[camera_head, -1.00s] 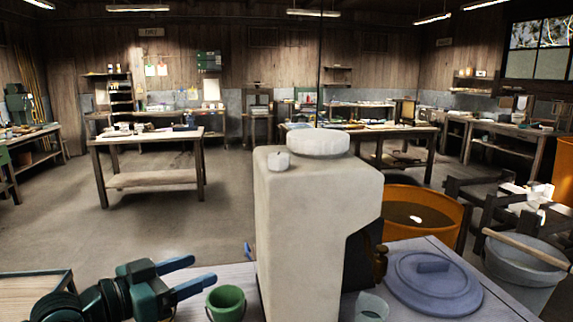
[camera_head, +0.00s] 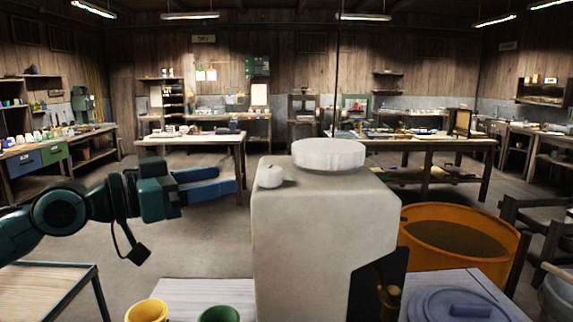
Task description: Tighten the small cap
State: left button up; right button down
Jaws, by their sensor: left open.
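The hanging mould (camera_head: 305,235) is a tall, pale block in the middle of the view. The small cap (camera_head: 270,176) is a white knob on the left part of its top. A larger round white cap (camera_head: 328,155) sits behind it to the right. My left gripper (camera_head: 228,184) is to the left of the small cap at about its height in the picture, apart from it. Its blue fingers point right, open and empty, seen nearly edge-on. My right gripper is not in view.
A yellow cup (camera_head: 147,311) and a green bucket (camera_head: 220,314) stand at the mould's foot on the left. An orange tub (camera_head: 509,260) and a blue-grey lid (camera_head: 455,304) are to the right. Worktables line the back.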

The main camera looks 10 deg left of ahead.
aim_at(280, 168)
pick_arm(q)
jog(key=p+x, duration=0.4)
jog(key=x, duration=0.7)
jog(key=shift+w+d+r, duration=0.1)
jog(key=shift+w+d, duration=0.1)
jog(key=shift+d, duration=0.05)
jog(key=shift+w+d, duration=0.3)
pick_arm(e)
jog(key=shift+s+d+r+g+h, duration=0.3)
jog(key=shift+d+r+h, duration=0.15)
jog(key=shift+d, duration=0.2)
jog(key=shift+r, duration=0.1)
pick_arm(q)
jog(key=c, duration=1)
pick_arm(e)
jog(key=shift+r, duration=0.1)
